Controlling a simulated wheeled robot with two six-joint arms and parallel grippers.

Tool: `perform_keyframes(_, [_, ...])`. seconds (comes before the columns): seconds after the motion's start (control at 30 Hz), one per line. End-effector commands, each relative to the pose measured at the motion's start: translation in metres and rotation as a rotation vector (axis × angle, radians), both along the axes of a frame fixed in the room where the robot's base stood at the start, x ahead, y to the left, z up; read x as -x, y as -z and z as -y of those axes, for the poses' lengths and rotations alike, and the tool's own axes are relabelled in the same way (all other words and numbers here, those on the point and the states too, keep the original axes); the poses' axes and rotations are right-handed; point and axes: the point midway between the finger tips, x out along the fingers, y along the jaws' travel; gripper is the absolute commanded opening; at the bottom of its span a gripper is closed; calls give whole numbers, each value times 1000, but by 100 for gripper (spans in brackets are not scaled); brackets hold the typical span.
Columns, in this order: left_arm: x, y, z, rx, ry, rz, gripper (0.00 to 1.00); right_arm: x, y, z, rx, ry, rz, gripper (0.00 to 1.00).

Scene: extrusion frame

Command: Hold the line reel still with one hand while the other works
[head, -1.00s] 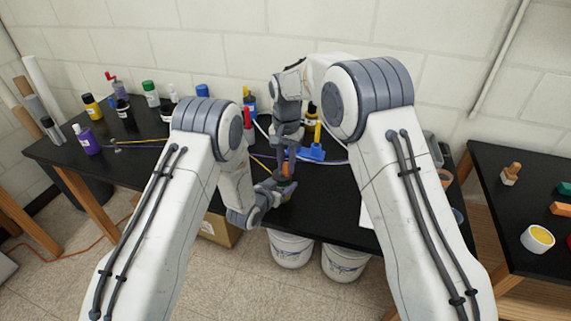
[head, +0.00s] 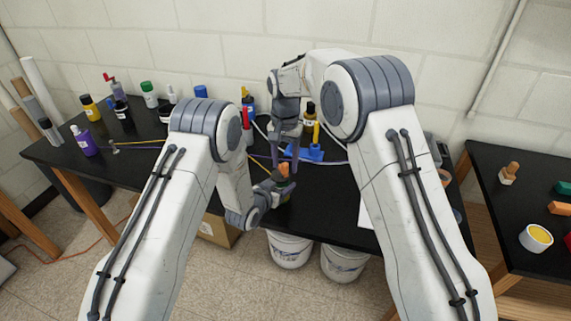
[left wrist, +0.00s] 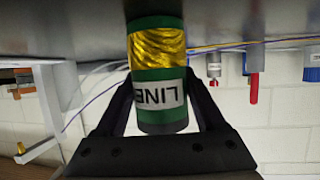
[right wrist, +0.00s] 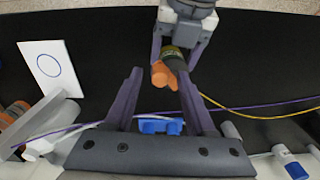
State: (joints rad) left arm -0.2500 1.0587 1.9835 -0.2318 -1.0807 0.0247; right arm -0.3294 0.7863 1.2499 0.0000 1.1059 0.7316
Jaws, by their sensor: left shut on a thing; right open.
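The line reel (left wrist: 158,100) is a green cylinder wound with yellow line and labelled LINE. My left gripper (left wrist: 160,95) is shut on it, one finger on each side. In the head view the left gripper (head: 280,188) holds it over the black table, hiding most of it. In the right wrist view the reel (right wrist: 173,58) shows its dark end, with an orange piece (right wrist: 160,75) at its top. My right gripper (head: 284,157) is open just above the orange piece, which lies between its fingertips in the right wrist view; I cannot tell if they touch.
A blue stand (head: 305,153) with a yellow upright part is just behind the right gripper. Yellow and purple lines cross the black table (head: 320,205). Bottles, including a purple one (head: 84,141), stand along the left. A white sheet (right wrist: 50,67) lies on the table.

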Motion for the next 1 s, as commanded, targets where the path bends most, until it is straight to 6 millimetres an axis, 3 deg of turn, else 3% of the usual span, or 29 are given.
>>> perform_keyframes(0.3, [0,0,0,0,0,0,8,-1,-67,0,-2,0,5,55])
perform_keyframes(0.5, [0,0,0,0,0,1,8,-1,-98,0,-2,0,4,55])
perform_keyframes(0.7, [0,0,0,0,0,1,8,0,-110,0,-1,0,1,55])
perform_keyframes(1.0, [0,-1,0,0,0,1,8,0,-110,0,-1,0,1,55])
